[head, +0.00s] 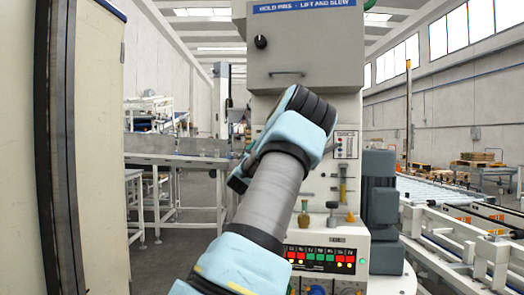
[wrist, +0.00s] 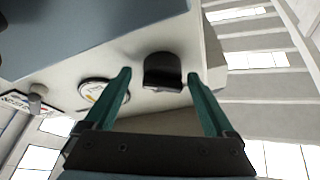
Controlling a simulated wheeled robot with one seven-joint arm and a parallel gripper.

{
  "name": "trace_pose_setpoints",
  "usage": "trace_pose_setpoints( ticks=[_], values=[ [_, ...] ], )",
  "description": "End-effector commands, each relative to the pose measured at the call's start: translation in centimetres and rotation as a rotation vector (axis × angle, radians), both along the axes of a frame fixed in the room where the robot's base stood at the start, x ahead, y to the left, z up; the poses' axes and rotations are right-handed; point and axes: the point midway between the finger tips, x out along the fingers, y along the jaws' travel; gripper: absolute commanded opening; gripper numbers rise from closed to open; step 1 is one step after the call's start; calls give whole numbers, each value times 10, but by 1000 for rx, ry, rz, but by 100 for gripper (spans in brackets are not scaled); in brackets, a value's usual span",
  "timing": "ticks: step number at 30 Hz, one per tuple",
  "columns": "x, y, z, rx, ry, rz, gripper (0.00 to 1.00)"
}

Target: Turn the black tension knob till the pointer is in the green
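A black knob (wrist: 162,72) sticks out of a pale panel in the wrist view. My gripper (wrist: 159,74) is open, with one green finger on each side of the knob and visible gaps to both. A round white gauge (wrist: 90,91) is left of the knob, partly behind the left finger. Its pointer and any green zone cannot be made out. In the head view my arm hides the gripper. A black knob (head: 261,42) shows on the cabinet door there; I cannot tell if it is the same one.
The grey cabinet (head: 310,50) on its column stands ahead. A panel with red and green lights (head: 320,255) and a grey motor (head: 380,205) are below right. A roller conveyor (head: 440,190) lies right, a metal table (head: 175,160) left. A small grey knob (wrist: 36,100) is left of the gauge.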

Motion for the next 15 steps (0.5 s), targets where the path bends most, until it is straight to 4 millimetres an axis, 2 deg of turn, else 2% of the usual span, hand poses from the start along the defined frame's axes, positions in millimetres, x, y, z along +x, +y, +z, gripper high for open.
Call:
trace_pose_setpoints(
  ticks=[9, 15],
  values=[
    [-3, 3, -1, -2, -1, 4, 92],
    [-27, 8, -13, -5, -1, 4, 92]
  ],
)
